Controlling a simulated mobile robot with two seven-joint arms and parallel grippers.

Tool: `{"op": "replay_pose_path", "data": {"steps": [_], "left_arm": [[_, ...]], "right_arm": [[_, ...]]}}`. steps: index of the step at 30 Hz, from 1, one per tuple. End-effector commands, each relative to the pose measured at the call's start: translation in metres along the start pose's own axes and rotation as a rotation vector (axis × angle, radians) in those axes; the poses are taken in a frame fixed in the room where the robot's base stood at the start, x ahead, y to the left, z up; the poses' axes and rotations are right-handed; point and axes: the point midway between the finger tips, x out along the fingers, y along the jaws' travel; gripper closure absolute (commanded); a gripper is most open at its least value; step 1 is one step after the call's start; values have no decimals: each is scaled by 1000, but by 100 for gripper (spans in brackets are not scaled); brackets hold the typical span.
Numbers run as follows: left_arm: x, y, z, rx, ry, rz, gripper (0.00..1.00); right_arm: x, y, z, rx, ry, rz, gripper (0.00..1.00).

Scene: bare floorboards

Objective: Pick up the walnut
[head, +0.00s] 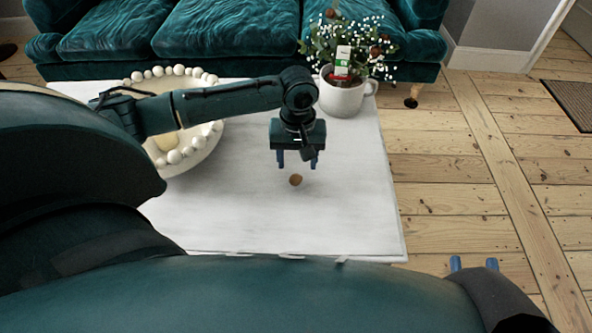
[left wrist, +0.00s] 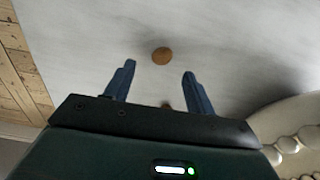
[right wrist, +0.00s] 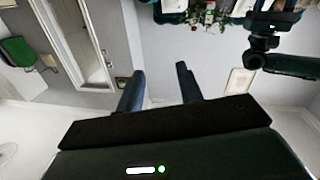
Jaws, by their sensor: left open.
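The walnut (head: 296,180) is a small brown round thing on the white table (head: 240,220). My left gripper (head: 297,161) points down above the table, just behind the walnut in the head view. It is open and empty. In the left wrist view, the walnut (left wrist: 162,56) lies just beyond the fingertips, about midway between them. A small brown patch (left wrist: 166,104) shows by the palm there; I cannot tell what it is. My right gripper (head: 473,264) is at the lower right, away from the table. Its fingers stand apart with nothing between them in the right wrist view (right wrist: 158,80).
A cream bowl with a beaded rim (head: 205,160) stands on the table's left, partly behind my left arm. A white mug with a flower arrangement (head: 342,98) stands at the back right. A teal sofa (head: 230,40) is behind. The table's front right is clear.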

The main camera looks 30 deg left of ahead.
Motion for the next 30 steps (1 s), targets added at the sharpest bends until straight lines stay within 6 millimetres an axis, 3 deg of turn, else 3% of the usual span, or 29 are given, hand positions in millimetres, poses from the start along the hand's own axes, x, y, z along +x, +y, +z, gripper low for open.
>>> {"op": "replay_pose_path", "data": {"steps": [15, 24, 30], "left_arm": [[58, -5, -4, 1, 2, 1, 45], [60, -5, -3, 2, 2, 1, 46], [60, -4, -3, 2, 1, 1, 62]], "right_arm": [[2, -12, -1, -20, 170, -26, 64], [2, -11, -3, -12, 171, -27, 64], [2, -11, -3, -12, 171, -27, 64]]}}
